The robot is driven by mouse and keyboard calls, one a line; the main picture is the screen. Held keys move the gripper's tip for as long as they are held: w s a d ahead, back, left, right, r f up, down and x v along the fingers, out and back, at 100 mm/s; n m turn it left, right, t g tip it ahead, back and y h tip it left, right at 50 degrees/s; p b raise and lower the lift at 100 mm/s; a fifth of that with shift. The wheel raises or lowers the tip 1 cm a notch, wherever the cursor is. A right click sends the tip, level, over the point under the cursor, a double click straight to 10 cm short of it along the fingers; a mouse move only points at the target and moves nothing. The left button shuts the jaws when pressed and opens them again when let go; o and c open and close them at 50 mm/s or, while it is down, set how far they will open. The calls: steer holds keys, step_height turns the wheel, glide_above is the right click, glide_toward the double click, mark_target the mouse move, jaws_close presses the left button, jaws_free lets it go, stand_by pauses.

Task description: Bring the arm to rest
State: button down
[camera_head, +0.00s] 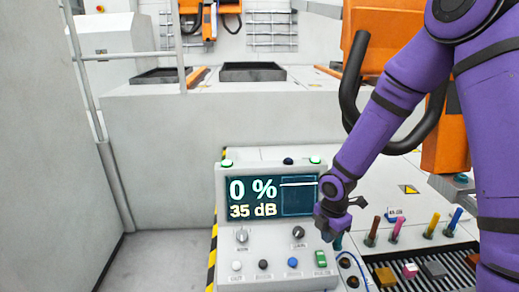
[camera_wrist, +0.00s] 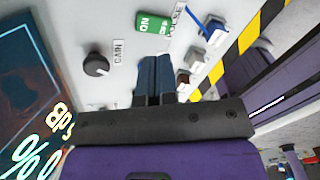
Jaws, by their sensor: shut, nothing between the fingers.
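My purple arm (camera_head: 382,115) reaches down from the upper right in the head view. My gripper (camera_head: 328,232) is at the right edge of a grey control box (camera_head: 225,262), in front of its panel. In the wrist view the two dark blue fingers of my gripper (camera_wrist: 154,62) are together, with nothing between them. They point at the panel between the GAIN knob (camera_wrist: 97,64) and several small connectors. A green switch (camera_wrist: 152,22) lies beyond the fingertips. Whether the fingers touch the panel cannot be told.
The box's screen (camera_head: 270,196) reads 0 % and 35 dB. Right of it are coloured pegs (camera_head: 397,229) and small blocks (camera_head: 410,270) on a slotted rack. An orange machine with a black loop handle (camera_head: 352,80) stands close behind my arm. Open floor (camera_head: 165,262) lies at left.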

steer(key=s+d+r+m+t+h, duration=0.1)
steer(key=s+d+r+m, duration=0.1)
steer(key=r+m, duration=0.35)
steer(key=s+d+r+m+t, duration=0.1)
steer(key=s+d+r+m, duration=0.15)
steer(key=r, duration=0.65)
steer(key=s+d+r+m+t+h, duration=0.15)
steer(key=r+m, duration=0.25)
steer(key=r, duration=0.4)
steer(key=s+r+m+y, duration=0.1)
steer(key=s+r+m, duration=0.4)
steer(key=s, duration=0.3)
steer(key=s+r+m+t+y, duration=0.1)
steer(key=s+r+m, duration=0.5)
steer(key=s, duration=0.3)
steer(key=shift+d+r+y, duration=0.15)
steer(key=shift+d+y, duration=0.05)
steer(key=shift+y, duration=0.15)
steer(key=shift+t, duration=0.25)
